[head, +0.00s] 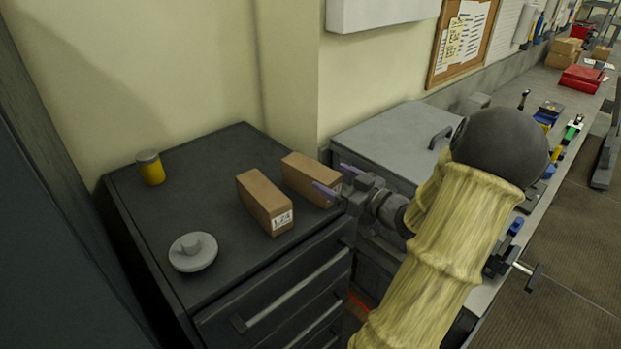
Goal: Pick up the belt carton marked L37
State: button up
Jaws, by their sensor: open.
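Two brown cartons lie on the dark drawer cabinet top (215,170). The nearer carton (262,197) has a white label on its front end that reads L24. The other carton (306,173) is just behind and to its right; no label shows on it, and part of its right end is hidden by my gripper. I cannot see L37 anywhere. My gripper (338,179) is open at the right end of this second carton. One finger overlaps the carton's end in the picture; the other is farther right. I cannot tell whether they touch it.
A yellow pot (151,170) stands at the cabinet's back left, and a grey round knobbed piece (193,251) lies at the front left. A grey lidded box (392,138) with a handle stands right of the cabinet. A long bench with tools runs along the wall.

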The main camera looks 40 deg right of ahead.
aim_at(320, 172)
jog(key=shift+w+a+f+p, duration=0.1)
jog(key=shift+w+p, duration=0.4)
jog(key=shift+w, duration=0.35)
jog(key=shift+w+a+f+p, duration=0.15)
jog(key=shift+w+p, duration=0.3)
jog(key=shift+w, duration=0.45)
jog(key=shift+w+a+f+p, duration=0.1)
jog(key=shift+w+p, duration=0.4)
jog(key=shift+w, duration=0.35)
jog(key=shift+c, duration=0.4)
jog(key=c, duration=1.2)
jog(key=shift+r, duration=0.1)
notch_tip(320, 172, up, 10)
jog(key=shift+f+b, duration=0.1)
jog(key=shift+b, duration=1)
